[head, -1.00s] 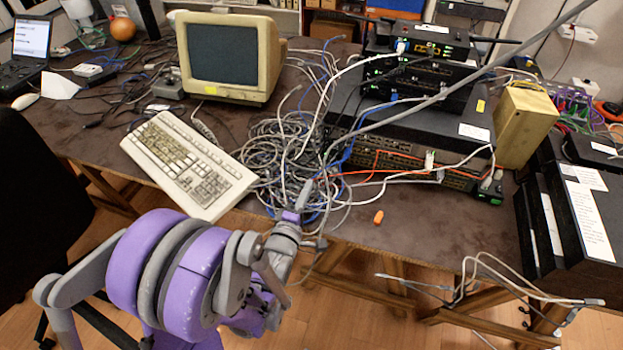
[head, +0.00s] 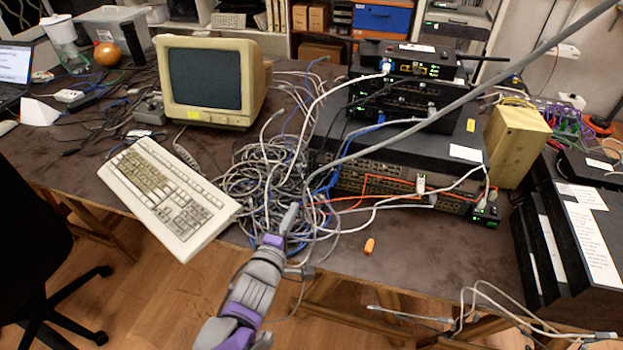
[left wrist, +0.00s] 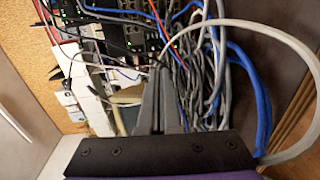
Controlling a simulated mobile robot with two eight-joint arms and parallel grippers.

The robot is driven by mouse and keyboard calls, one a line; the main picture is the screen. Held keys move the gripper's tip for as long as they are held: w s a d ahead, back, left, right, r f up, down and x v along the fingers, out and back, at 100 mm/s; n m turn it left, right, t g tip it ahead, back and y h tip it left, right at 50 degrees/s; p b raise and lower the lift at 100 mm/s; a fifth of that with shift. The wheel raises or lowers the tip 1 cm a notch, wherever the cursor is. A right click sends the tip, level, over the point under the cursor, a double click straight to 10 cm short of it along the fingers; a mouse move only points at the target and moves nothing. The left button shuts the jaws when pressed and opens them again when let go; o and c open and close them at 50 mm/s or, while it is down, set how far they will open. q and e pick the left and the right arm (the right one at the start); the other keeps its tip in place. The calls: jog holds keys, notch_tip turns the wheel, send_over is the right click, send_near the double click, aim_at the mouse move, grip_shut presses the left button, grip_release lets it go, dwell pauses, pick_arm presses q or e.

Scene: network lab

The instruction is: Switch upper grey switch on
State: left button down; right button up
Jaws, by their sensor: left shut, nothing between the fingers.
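A stack of network devices stands on the table at the right of the head view. Its lower part holds two wide grey switches, an upper grey switch (head: 362,180) and a lower one (head: 455,204), with cables across their fronts. I cannot make out the power control on the upper one. My left gripper (head: 291,217) is shut and empty, over the near edge of the cable pile, left of and in front of the switches. In the left wrist view its closed fingers (left wrist: 159,103) point toward cables and dark devices with small green lights. My right gripper is not in view.
A tangled cable pile (head: 262,185) lies left of the switches. A keyboard (head: 168,195) and an old monitor (head: 208,85) stand farther left. An orange plug-like piece (head: 369,246) lies near the front edge. A wooden box (head: 514,145) stands at right.

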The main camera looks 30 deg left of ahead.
aim_at(312, 172)
pick_arm(q)
jog(key=shift+s+r, duration=0.1)
jog(key=shift+s, duration=0.05)
dwell(0.4)
jog(key=b+x, duration=0.5)
jog(key=x, duration=0.8)
jog(key=shift+w+a, duration=0.15)
jog(key=shift+w, duration=0.3)
